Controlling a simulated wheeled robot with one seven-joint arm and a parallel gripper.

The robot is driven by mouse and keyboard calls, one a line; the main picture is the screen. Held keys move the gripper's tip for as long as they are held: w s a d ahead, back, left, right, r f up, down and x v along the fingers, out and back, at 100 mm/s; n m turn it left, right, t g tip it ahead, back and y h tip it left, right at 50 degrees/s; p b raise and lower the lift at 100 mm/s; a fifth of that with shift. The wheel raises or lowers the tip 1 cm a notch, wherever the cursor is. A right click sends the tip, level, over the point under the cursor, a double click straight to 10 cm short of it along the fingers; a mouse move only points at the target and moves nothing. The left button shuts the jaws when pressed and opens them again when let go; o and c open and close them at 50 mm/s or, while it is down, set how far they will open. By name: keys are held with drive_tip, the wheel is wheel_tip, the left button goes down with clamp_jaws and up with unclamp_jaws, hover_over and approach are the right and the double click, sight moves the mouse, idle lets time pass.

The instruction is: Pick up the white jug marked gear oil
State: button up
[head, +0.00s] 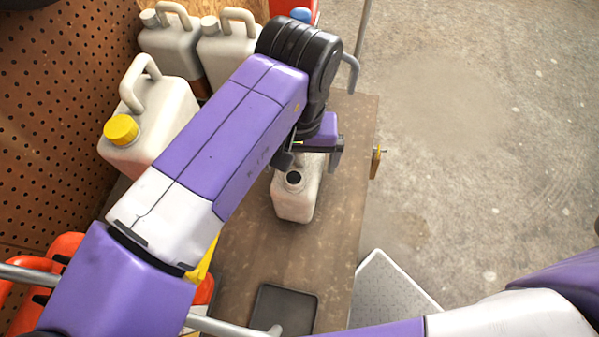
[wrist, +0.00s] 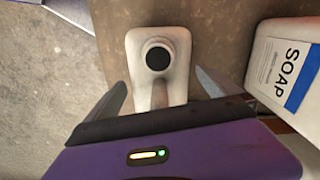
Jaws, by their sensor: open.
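A white jug with a black cap stands upright on the brown bench top, below my gripper; in the head view its body (head: 293,204) shows in front of the gripper. In the wrist view the same jug (wrist: 137,47) is seen from above, with its handle (wrist: 159,92) between my two fingers. No label on it shows, so I cannot read gear oil. My gripper (head: 309,160) is open, and in the wrist view its fingers (wrist: 166,92) stand apart on either side of the handle. My arm hides part of the bench.
A white jug marked SOAP (wrist: 283,62) stands close by in the wrist view. A jug with a yellow cap (head: 165,122) and two grey-capped jugs (head: 172,42) stand by the pegboard (head: 60,110). A dark tray (head: 284,306) lies at the near end. Floor is open to the right.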

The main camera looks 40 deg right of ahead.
drive_tip(key=shift+f, duration=0.15)
drive_tip(key=c, duration=2)
